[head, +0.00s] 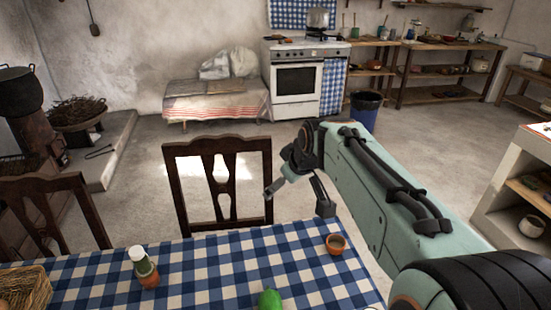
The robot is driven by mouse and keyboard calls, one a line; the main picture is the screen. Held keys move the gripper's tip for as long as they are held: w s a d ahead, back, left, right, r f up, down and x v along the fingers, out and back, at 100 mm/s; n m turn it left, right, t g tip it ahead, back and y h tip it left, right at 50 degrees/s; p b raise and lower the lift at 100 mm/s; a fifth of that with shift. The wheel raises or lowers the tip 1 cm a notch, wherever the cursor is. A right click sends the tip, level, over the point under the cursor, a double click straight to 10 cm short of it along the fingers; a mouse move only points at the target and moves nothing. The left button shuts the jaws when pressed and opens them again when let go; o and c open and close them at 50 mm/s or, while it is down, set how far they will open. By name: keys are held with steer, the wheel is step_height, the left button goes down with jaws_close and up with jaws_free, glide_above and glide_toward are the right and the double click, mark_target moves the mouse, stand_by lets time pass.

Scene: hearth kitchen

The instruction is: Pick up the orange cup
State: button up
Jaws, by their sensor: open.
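A small orange-brown cup (335,244) stands upright near the right far part of the table, on a blue and white checked cloth (215,270). My gripper (297,202) is above and to the left of the cup, near the table's far edge, and apart from it. Its two fingers are spread and nothing is between them. My arm comes in from the right, passing above the cup's right side.
A green fruit or vegetable (270,299) lies at the front edge. A wooden chair (218,185) stands behind the table.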

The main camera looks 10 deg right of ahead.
steer(key=w+d+f+m, duration=0.1)
steer(key=w+d+f, duration=0.7)
steer(key=m+g, duration=0.3)
glide_toward(333, 245)
steer(key=shift+w+f, duration=0.15)
steer(key=shift+f, duration=0.45)
steer(key=shift+w+d+f, duration=0.1)
steer(key=shift+f, duration=0.2)
steer(key=x, duration=0.5)
steer(key=shift+w+f, duration=0.2)
steer(key=shift+f, duration=0.1)
steer(key=c, duration=1.3)
